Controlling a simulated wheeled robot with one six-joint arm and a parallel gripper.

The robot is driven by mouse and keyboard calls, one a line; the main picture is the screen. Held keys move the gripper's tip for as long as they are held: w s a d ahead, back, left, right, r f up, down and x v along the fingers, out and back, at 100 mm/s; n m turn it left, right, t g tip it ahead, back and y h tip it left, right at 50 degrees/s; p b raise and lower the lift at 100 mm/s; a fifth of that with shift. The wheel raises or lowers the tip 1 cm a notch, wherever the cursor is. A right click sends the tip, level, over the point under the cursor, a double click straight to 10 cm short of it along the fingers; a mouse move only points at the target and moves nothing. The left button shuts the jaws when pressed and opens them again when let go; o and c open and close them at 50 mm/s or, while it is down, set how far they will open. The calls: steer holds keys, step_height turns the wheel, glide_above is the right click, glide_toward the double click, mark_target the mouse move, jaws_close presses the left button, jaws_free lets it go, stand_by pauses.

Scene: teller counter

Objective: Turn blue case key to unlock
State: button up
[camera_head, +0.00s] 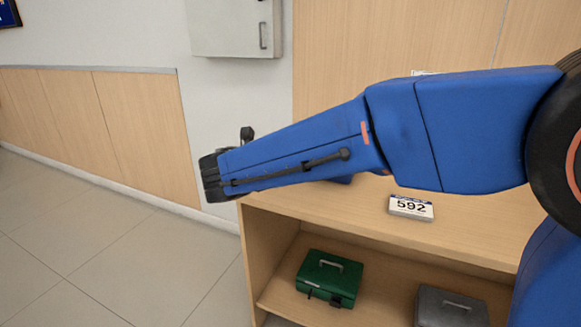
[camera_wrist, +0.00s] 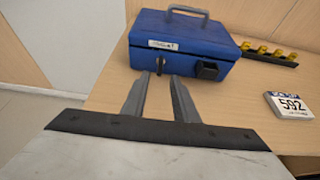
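The blue case (camera_wrist: 180,40) stands on the counter in the wrist view, with a grey handle on top and a small white label on its front. A small key (camera_wrist: 160,65) sits in the front of the case, left of a black latch (camera_wrist: 208,70). My gripper (camera_wrist: 160,78) is open and empty, its two grey fingers pointing at the case. The key shows between the fingertips, seemingly just beyond them; the exact gap cannot be told. In the head view my arm hides nearly all of the blue case, and the fingers are not visible there.
A 592 number block (camera_head: 411,207) lies on the counter (camera_head: 470,222), also in the wrist view (camera_wrist: 289,105). A black rack with yellow pieces (camera_wrist: 270,53) is right of the case. A green case (camera_head: 329,278) and a grey case (camera_head: 450,307) are on the lower shelf.

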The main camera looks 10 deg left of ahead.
steer(key=x, duration=0.8)
steer(key=shift+c, duration=0.4)
jaws_close()
